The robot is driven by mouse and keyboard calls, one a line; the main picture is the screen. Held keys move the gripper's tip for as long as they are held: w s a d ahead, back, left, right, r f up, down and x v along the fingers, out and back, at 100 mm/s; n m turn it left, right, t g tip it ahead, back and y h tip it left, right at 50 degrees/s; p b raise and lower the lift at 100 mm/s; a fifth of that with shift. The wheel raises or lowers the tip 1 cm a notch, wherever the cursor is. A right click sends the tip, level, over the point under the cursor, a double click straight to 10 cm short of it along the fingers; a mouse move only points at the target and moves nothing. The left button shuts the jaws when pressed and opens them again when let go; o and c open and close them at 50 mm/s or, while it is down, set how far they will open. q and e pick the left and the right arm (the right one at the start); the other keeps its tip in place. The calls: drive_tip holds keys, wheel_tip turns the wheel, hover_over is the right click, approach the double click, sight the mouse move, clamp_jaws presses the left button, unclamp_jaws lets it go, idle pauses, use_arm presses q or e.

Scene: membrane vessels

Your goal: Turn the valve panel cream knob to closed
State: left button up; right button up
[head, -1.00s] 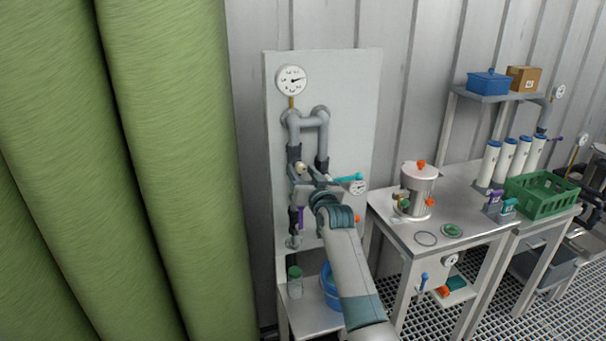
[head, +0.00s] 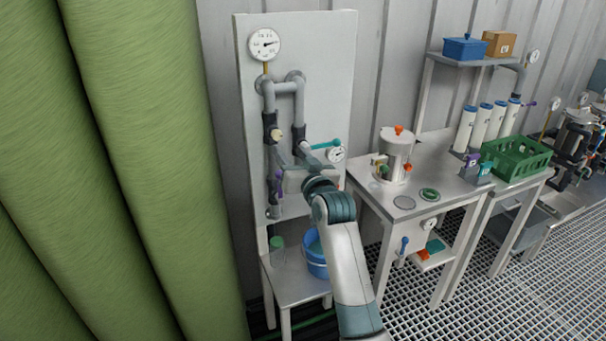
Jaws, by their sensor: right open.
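The valve panel (head: 330,70) is a pale upright board with grey pipes. The small cream knob (head: 277,134) sits on a dark valve body on the left pipe. My right gripper (head: 291,158) is in front of the panel, just below and to the right of the cream knob. It is open and appears apart from the knob, with nothing visible between its fingers. The gripper and wrist hide part of the lower pipes. The knob's open or closed marking is too small to read. My left gripper is out of view.
A teal lever (head: 326,144) and a small gauge (head: 337,154) are close right of the gripper. A purple handle (head: 279,188) is below. A large gauge (head: 264,44) tops the panel. A blue bucket (head: 315,258) and a green-lidded jar (head: 277,250) stand below. Green curtain (head: 150,170) fills the left.

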drive_tip(key=b+v, duration=0.1)
drive_tip(key=v, duration=0.7)
drive_tip(key=shift+b, duration=0.35)
